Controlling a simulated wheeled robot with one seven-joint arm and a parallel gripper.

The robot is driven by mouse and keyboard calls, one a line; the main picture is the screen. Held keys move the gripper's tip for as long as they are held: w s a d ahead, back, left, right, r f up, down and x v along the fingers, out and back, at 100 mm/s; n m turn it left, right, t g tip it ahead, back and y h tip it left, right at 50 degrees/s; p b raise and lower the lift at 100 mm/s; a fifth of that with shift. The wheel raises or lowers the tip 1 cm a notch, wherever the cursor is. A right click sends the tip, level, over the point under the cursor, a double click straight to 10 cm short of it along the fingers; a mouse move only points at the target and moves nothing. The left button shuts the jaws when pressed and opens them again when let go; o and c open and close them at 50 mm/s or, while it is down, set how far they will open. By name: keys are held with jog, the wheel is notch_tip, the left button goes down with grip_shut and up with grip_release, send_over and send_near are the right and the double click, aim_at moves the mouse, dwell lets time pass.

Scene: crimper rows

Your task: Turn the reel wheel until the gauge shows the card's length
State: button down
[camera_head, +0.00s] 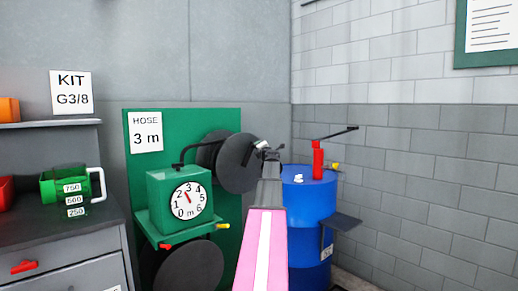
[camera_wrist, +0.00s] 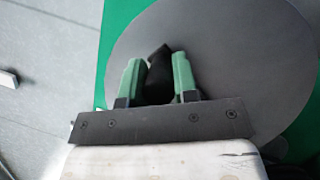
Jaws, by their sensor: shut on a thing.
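The card (camera_head: 146,132) on the green board reads "HOSE 3 m". The gauge (camera_head: 188,201) is a white dial on a green box, marked 0 to 6 m. Its small red needle points up and left, apparently between 2 and 3. The reel wheel (camera_head: 237,165) is a dark grey disc right of the gauge box; it fills much of the wrist view (camera_wrist: 235,55). My gripper (camera_head: 264,149) is at the wheel's right side. In the wrist view its green fingers (camera_wrist: 158,68) are shut on the wheel's black handle (camera_wrist: 160,78). The handle's base is partly hidden.
A blue drum (camera_head: 309,205) with a red pump (camera_head: 318,160) and a dark lever (camera_head: 336,133) stands close on the right. A grey cabinet (camera_head: 65,235) with a green jug (camera_head: 66,184) is at left. A lower dark disc (camera_head: 188,267) sits under the gauge shelf.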

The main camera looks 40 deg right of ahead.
jog(key=shift+a, duration=0.15)
jog(key=c, duration=0.9)
grip_release()
jog(key=v, duration=1.1)
